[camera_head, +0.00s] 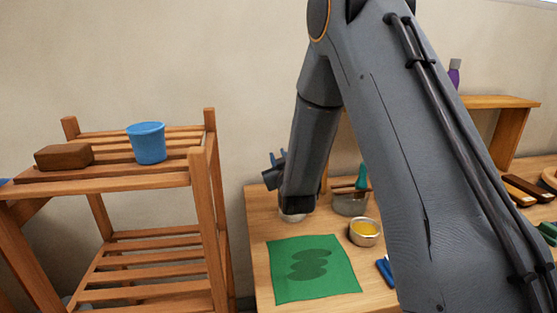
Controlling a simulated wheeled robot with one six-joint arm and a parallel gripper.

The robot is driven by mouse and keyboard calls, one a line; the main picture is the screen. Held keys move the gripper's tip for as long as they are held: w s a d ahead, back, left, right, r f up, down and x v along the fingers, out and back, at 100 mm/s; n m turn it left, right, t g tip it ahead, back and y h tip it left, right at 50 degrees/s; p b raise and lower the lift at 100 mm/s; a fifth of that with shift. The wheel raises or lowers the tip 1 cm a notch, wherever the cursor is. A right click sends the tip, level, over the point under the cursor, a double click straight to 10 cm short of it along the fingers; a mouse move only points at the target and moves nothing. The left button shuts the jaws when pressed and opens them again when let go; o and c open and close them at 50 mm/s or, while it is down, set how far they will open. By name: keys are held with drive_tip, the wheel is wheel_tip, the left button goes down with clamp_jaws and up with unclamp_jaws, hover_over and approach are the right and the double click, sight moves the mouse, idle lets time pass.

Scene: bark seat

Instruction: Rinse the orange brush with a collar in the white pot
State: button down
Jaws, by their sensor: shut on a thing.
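My arm comes down over the table, and its end (275,178) is above the table's left back part. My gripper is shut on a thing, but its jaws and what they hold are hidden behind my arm. I cannot make out the orange brush. A small whitish rounded edge (293,217) shows just under my arm's end. It may be the white pot; the rest of it is hidden, and I cannot tell whether anything is in it.
A grey pot (350,204) with a teal-handled tool (361,177) and a metal bowl of yellow stuff (365,232) stand right of my arm's end. A green cloth (285,290) lies in front. A slatted wooden rack (120,184) at left holds a blue bucket (148,145) and brown block (64,157).

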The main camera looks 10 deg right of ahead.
wheel_tip(320, 180, up, 6)
drive_tip(key=shift+f+p, duration=0.25)
drive_tip(key=shift+p, duration=1)
